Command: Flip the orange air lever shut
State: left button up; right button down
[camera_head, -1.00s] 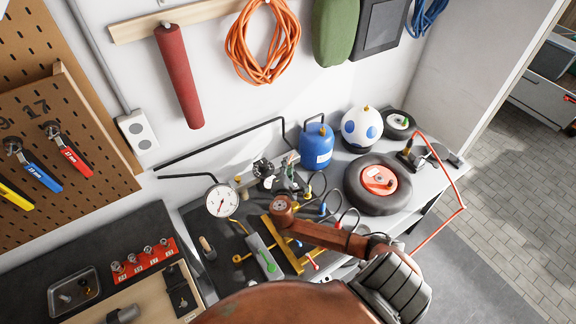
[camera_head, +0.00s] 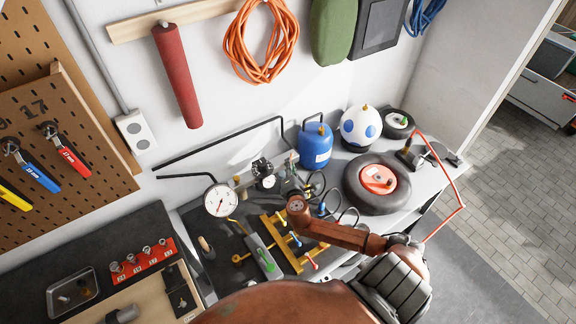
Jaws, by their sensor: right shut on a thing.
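My right arm, brown with a grey ribbed joint, reaches from the lower right over the bench. Its wrist is above the yellow manifold (camera_head: 283,246). My right gripper (camera_head: 291,184) is a small dark shape just beyond the wrist, among hoses and fittings. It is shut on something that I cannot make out. I cannot pick out the orange lever clearly; the wrist and gripper cover part of that area. My left gripper is not in view.
A white round gauge (camera_head: 220,200) stands left of the manifold. A metal tray (camera_head: 74,293) lies at the lower left.

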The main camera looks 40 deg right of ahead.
jog(key=d+n+y+b, duration=0.1)
jog(key=n+y+b, duration=0.1)
jog(key=y+b, duration=0.1)
jog(key=s+d+n+t+y+b, duration=0.1)
jog(key=d+n+y+b, duration=0.1)
jog(key=b, duration=0.4)
jog(key=s+d+n+t+y+b, duration=0.1)
jog(key=n+y+b, duration=0.3)
jog(key=y+b, duration=0.1)
jog(key=shift+s+d+f+y, duration=0.1)
jog(key=shift+d+f+y, duration=0.15)
jog(key=shift+y, duration=0.05)
jog(key=shift+d+r+n+y+b, duration=0.3)
jog(key=shift+n+y+b, duration=0.4)
jog(key=shift+b, duration=0.35)
jog(key=shift+r, duration=0.1)
jog(key=c, duration=2.1)
grip_release()
